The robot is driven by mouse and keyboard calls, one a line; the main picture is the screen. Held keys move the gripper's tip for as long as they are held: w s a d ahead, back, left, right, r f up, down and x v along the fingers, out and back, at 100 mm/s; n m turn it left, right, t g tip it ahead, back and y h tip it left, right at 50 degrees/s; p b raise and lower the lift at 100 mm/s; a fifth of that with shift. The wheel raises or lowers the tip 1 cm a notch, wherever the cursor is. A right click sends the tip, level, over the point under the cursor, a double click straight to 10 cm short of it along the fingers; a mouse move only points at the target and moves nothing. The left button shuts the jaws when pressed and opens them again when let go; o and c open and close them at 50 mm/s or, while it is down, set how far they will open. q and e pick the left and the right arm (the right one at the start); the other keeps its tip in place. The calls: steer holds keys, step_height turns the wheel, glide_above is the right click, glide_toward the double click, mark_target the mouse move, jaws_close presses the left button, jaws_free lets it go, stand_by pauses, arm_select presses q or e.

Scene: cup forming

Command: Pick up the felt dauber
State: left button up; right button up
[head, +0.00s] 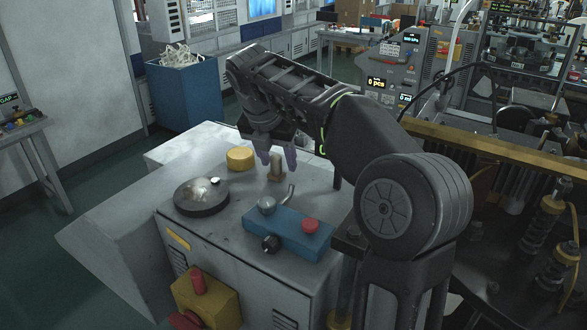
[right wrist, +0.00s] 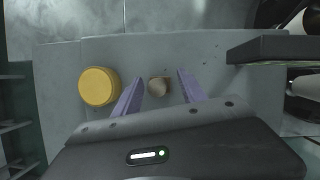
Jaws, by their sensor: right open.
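The felt dauber, a small upright brown peg with a pale round top, stands on the grey cabinet top in the head view (head: 275,172); it also shows from above in the right wrist view (right wrist: 158,87). My right gripper (head: 278,160) points down over it with its purple fingers apart. In the right wrist view the fingers (right wrist: 160,80) lie on either side of the dauber, with a gap on both sides. Nothing is held. My left gripper is out of view.
A yellow round tin (head: 240,158) stands just left of the dauber. A dark round plate (head: 202,196) with a shiny knob and a blue box (head: 287,233) with a lever and red button sit nearer on the cabinet top (head: 200,150). A blue bin (head: 185,92) stands behind.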

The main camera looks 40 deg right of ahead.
steer(key=shift+w+a, duration=0.2)
steer(key=shift+w, duration=0.05)
steer(key=shift+s+d, duration=0.1)
jaws_close()
stand_by(0.6)
